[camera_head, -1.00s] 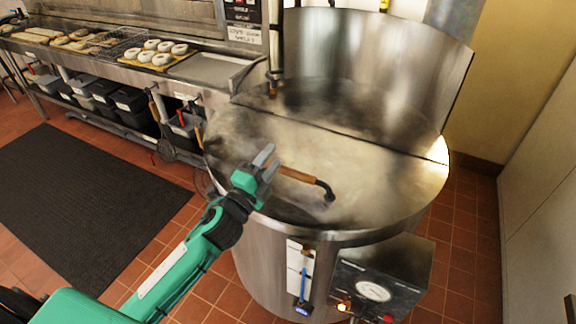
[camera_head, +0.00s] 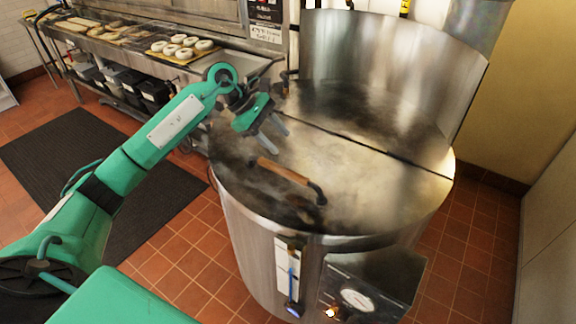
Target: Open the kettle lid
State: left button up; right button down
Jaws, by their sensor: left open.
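The large steel kettle (camera_head: 262,250) stands right of centre. Its near lid half (camera_head: 365,195) lies flat and shut, with steam over it. A wooden-grip handle (camera_head: 283,170) with a dark bracket sits on this lid near the front rim. My left gripper (camera_head: 275,137) is open and empty above the left part of the lid, up and to the left of the handle and apart from it. My right gripper is not in view.
A steel counter with bagels (camera_head: 183,46) on a tray runs along the back left. A control box with a gauge (camera_head: 357,299) juts from the kettle's front. A tall curved steel shield (camera_head: 400,65) rises behind. A dark mat (camera_head: 60,150) covers the floor at left.

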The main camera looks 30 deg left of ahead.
aim_at(280, 167)
pick_arm(q)
jog(key=a+r+y, duration=0.1)
jog(key=a+y, duration=0.2)
jog(key=a, duration=0.3)
jog(key=shift+m+g, duration=0.3)
jog(key=shift+g, duration=0.1)
jog(key=p+x, duration=0.1)
jog(key=x, duration=0.3)
jog(key=p+x, duration=0.2)
jog(key=x, duration=0.2)
jog(key=d+p+x, duration=0.1)
jog(key=x, duration=0.3)
jog(key=shift+d+f+p, duration=0.2)
jog(key=shift+f+p, duration=0.15)
jog(key=shift+f, duration=0.25)
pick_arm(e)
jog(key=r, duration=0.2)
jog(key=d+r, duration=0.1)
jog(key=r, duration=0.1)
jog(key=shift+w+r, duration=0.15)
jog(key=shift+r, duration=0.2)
pick_arm(q)
grip_shut()
